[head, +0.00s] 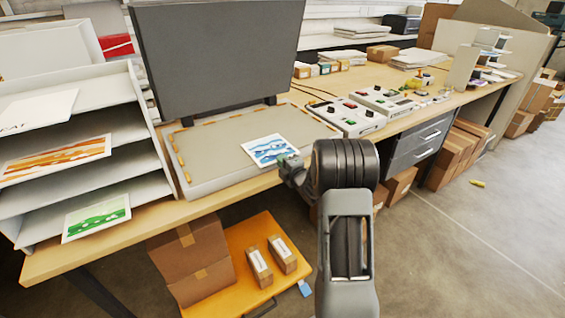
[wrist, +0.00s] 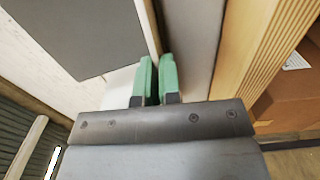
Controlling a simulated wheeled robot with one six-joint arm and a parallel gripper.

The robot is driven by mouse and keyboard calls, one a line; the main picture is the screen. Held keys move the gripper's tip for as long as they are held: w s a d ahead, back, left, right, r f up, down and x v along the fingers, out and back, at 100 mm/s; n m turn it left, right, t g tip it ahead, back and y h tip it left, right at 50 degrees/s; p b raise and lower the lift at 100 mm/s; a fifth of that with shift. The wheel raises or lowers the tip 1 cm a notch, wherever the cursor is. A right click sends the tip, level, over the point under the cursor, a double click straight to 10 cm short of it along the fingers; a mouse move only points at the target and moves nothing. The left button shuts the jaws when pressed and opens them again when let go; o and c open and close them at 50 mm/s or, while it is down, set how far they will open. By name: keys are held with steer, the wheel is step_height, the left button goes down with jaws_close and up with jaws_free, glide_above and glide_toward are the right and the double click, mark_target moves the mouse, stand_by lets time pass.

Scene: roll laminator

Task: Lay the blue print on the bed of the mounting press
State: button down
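The blue print (head: 267,150), a white-bordered sheet with a blue wave picture, is over the front right part of the press bed (head: 225,146) in the head view. My gripper (head: 290,166) is at its near right edge and appears shut on that edge. In the wrist view the green fingers (wrist: 158,78) are close together, with only a narrow gap. The print cannot be made out clearly there. I cannot tell whether its far part touches the bed. The mounting press's dark upper plate (head: 220,55) stands raised behind the bed; it also shows in the wrist view (wrist: 75,32).
A white rack (head: 70,150) at the left holds an orange print (head: 55,158) and a green print (head: 97,216). Control boxes (head: 348,117) stand right of the press. Cartons (head: 190,260) and an orange platform (head: 262,240) are below the table's front edge (head: 100,250).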

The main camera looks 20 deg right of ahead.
steer(key=c, duration=1.2)
jaws_free()
steer(key=s+b, duration=0.1)
steer(key=s, duration=0.3)
steer(key=s+d, duration=0.1)
steer(key=s, duration=0.4)
steer(key=s+b, duration=0.1)
steer(key=s, duration=0.3)
steer(key=shift+s+d+b, duration=0.3)
steer(key=shift+s, duration=0.05)
